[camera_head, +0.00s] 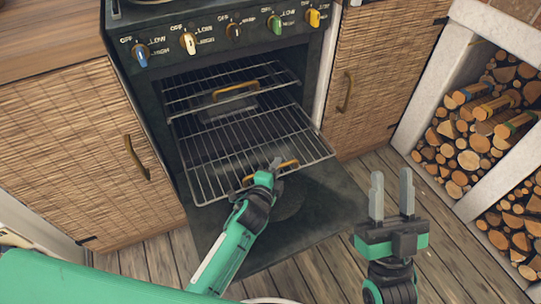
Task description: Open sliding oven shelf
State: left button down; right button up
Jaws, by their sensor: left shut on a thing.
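The oven (150,80) stands in the middle with its dark door (320,205) folded down. A wire shelf (240,145) with a brass handle (288,164) at its front sticks out of the oven over the door. A second wire shelf (190,97) with a brass handle (235,90) sits above it, further back. My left gripper (274,168) is shut at the lower shelf's front handle and partly hides it. My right gripper (391,193) is open and empty, to the right of the door above the floor.
Woven-front cabinets flank the oven on the left (75,150) and right (385,60), each with a brass handle. White cubbies with stacked logs (470,150) stand at the right. The wooden floor (340,265) in front is clear.

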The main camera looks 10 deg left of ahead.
pick_arm(q)
jog(key=shift+s+d, duration=0.25)
jog(key=shift+s, duration=0.25)
pick_arm(e)
jog(key=shift+w+a+f+g, duration=0.15)
jog(key=shift+w+f+g, duration=0.05)
jog(key=shift+f+g, duration=0.15)
pick_arm(q)
jog(key=c, duration=1.7)
grip_release()
